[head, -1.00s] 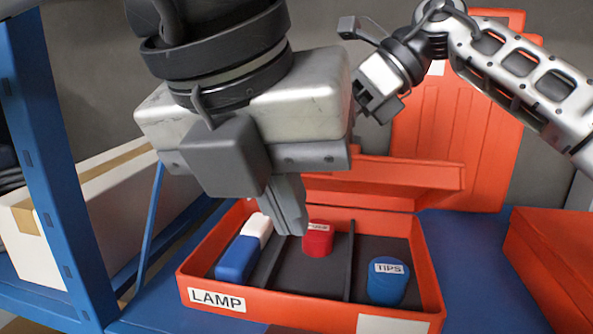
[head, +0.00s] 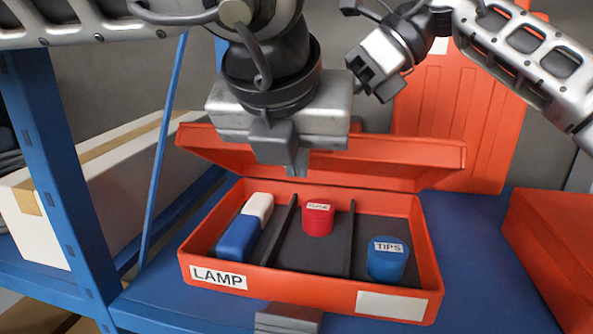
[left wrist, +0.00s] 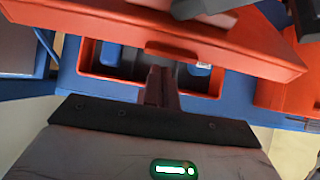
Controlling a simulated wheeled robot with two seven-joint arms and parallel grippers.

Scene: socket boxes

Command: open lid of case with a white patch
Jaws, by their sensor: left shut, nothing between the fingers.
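The orange case (head: 300,290) sits on the blue shelf with a LAMP label and a blank white patch (head: 391,305) on its front wall. Its lid (head: 400,160) is raised at the back edge and tilted, so the compartments show. My left gripper (head: 297,170) is shut and empty, pointing down in front of the lid and above the rear of the case. In the left wrist view the fingers (left wrist: 160,88) overlap the lid (left wrist: 235,50); I cannot tell whether they touch it. My right gripper (head: 378,88) hangs above the lid; its jaw opening is unclear.
Inside the case are a blue-and-white block (head: 240,240), a red round piece (head: 318,218) and a blue TIPS cylinder (head: 387,260). A tall orange panel (head: 460,120) stands behind. Another orange case (head: 560,260) is at right. A blue post (head: 60,170) and white box are at left.

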